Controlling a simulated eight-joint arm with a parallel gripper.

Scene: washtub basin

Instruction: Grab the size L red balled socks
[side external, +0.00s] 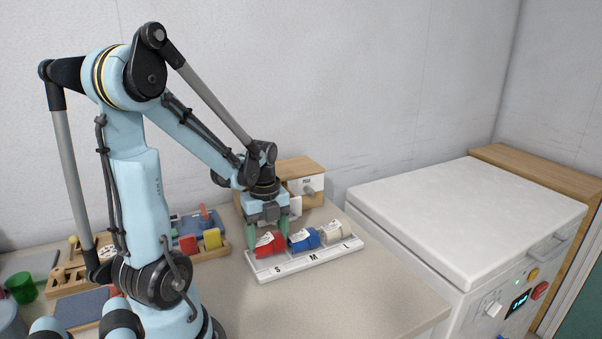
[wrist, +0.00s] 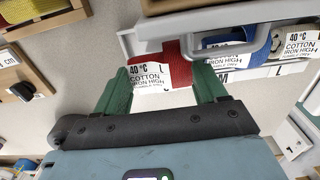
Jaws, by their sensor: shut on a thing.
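The red balled socks (side external: 269,245) sit at the left end of a white tray (side external: 315,262), by its printed S. Their white tag shows in the wrist view, where the red socks (wrist: 174,52) carry a label with 40 °C, cotton, iron high and an L. My gripper (side external: 267,236) points down over them, its green fingers on either side. In the wrist view my gripper (wrist: 163,84) is shut on the red socks, the fingers flanking the tag. The socks still appear to be in the tray; any gap beneath is hidden.
Blue balled socks (side external: 304,240) sit close beside the red ones by the M, and cream ones (side external: 332,233) by the L. A wooden box (side external: 300,170) stands behind my gripper. A white machine (side external: 468,222) is right of the tray. The counter in front is clear.

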